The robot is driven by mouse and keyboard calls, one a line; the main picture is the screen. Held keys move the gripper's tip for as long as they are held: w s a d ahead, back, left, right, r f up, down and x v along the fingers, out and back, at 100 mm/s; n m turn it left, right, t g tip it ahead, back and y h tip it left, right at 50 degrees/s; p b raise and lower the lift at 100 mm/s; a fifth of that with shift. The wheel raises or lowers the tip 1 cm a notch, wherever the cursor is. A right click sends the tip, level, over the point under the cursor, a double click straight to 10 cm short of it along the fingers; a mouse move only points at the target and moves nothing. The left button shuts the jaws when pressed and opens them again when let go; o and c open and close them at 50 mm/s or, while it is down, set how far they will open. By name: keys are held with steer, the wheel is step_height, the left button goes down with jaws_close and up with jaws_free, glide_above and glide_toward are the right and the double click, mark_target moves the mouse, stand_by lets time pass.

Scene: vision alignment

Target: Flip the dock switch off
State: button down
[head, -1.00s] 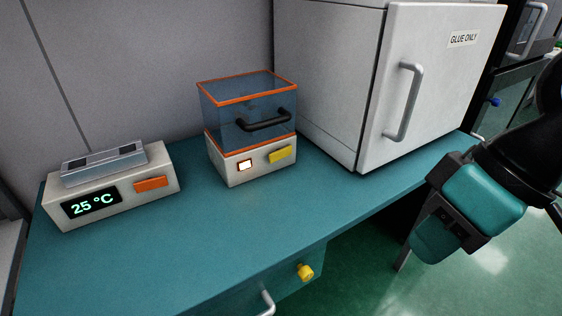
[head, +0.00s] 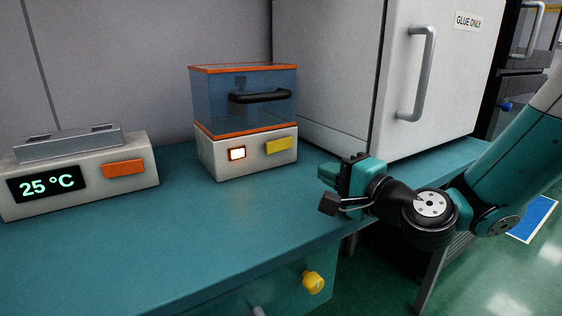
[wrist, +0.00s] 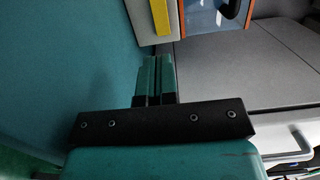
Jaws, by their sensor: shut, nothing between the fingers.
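A white base unit (head: 215,158) stands on the bench and bears a clear blue box (head: 215,97) with orange edges and a black handle. I take this unit as the dock; no label shows. My gripper (head: 329,174) is shut and empty, to the right of the unit and apart from it. In the wrist view, the shut teal fingers (wrist: 155,63) point towards the unit, with the yellow bar (wrist: 160,16) just beyond their tips.
A white device (head: 80,198) with a 25 °C display and an orange bar (head: 124,168) stands at the left. A grey cabinet (head: 395,60) labelled GLUE ONLY stands behind my gripper. A yellow knob (head: 313,282) is on the bench front. The bench top before the unit is clear.

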mark_target(272, 144)
steer(key=shift+r, duration=0.1)
steer(key=shift+w+a+r+p, duration=0.1)
steer(key=shift+w+a+p, duration=0.15)
steer(key=shift+w+p, duration=0.1)
steer(key=p+x, duration=0.5)
steer(key=x, duration=0.7)
steer(key=shift+s+p, duration=0.1)
steer(key=shift+p, duration=0.3)
steer(key=shift+w+a, duration=0.4)
steer(key=shift+w, duration=0.1)
steer(key=shift+a, duration=0.1)
steer(key=shift+w+a+r+p, duration=0.1)
steer(key=shift+a+r+p, duration=0.25)
steer(key=shift+p, duration=0.6)
steer(key=shift+f, duration=0.15)
